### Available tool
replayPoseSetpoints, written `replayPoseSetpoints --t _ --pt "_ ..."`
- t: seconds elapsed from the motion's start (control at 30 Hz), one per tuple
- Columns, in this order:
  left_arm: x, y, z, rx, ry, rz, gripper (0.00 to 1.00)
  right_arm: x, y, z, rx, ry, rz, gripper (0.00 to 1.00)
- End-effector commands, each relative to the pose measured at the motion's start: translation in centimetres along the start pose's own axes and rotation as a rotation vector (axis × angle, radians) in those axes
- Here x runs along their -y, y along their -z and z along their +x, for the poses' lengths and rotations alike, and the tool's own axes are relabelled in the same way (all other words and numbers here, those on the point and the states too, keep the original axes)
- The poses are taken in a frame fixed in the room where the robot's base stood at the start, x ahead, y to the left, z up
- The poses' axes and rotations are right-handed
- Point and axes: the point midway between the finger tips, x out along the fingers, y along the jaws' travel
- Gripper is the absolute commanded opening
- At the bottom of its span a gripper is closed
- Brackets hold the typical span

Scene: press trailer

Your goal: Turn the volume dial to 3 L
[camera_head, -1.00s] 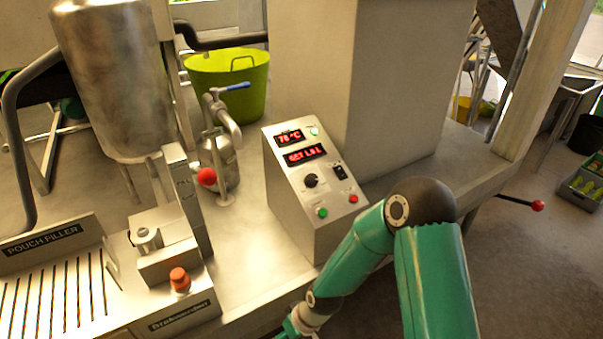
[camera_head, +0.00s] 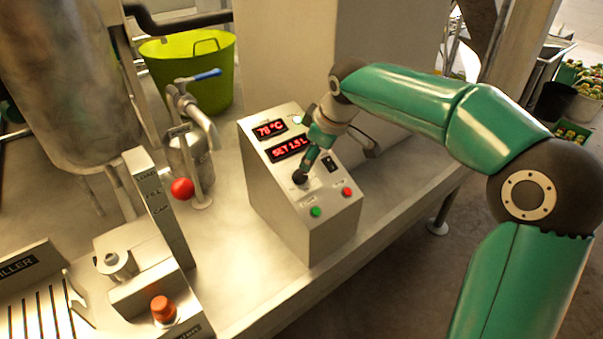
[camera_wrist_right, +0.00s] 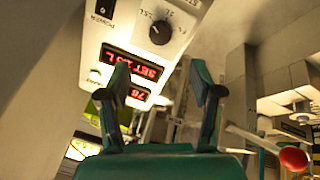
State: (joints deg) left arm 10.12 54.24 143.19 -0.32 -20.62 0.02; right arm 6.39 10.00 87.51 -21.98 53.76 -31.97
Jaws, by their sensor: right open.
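The volume dial (camera_head: 300,177) is a black knob on the sloped face of a metal control box (camera_head: 285,212). The dial also shows in the right wrist view (camera_wrist_right: 160,33), with scale marks around it. The lower red display (camera_head: 290,147) reads SET 1.5 L. My right gripper (camera_head: 308,165) hangs over the panel close to the dial and partly covers the area around it. In the right wrist view its fingers (camera_wrist_right: 160,76) are spread with nothing between them, and the dial sits beyond the tips, apart from them. My left gripper is not in view.
The upper display (camera_head: 270,129) reads 78 °C. A black switch (camera_head: 330,163), a green button (camera_head: 316,212) and a red button (camera_head: 347,192) sit close by the dial. A red ball knob (camera_head: 182,188) and tap stand left of the box.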

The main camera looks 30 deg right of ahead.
Motion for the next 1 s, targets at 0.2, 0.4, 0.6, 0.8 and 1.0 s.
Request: replayPoseSetpoints --t 0.2,0.4,0.6,0.8,1.0 --pt "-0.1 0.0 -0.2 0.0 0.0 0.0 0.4 0.2 0.1 5.2 0.004 0.006 -0.003 0.65" --pt "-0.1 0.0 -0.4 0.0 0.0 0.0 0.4 0.2 0.2 8.9 0.002 0.005 -0.003 0.65" --pt "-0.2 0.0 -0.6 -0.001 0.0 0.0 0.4 0.1 0.2 11.2 0.0 0.003 -0.002 0.65" --pt "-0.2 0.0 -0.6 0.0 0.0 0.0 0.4 0.2 0.3 11.8 -0.001 0.003 -0.003 0.65" --pt "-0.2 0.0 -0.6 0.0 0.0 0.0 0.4 0.2 0.3 11.8 -0.002 0.003 -0.004 0.64"
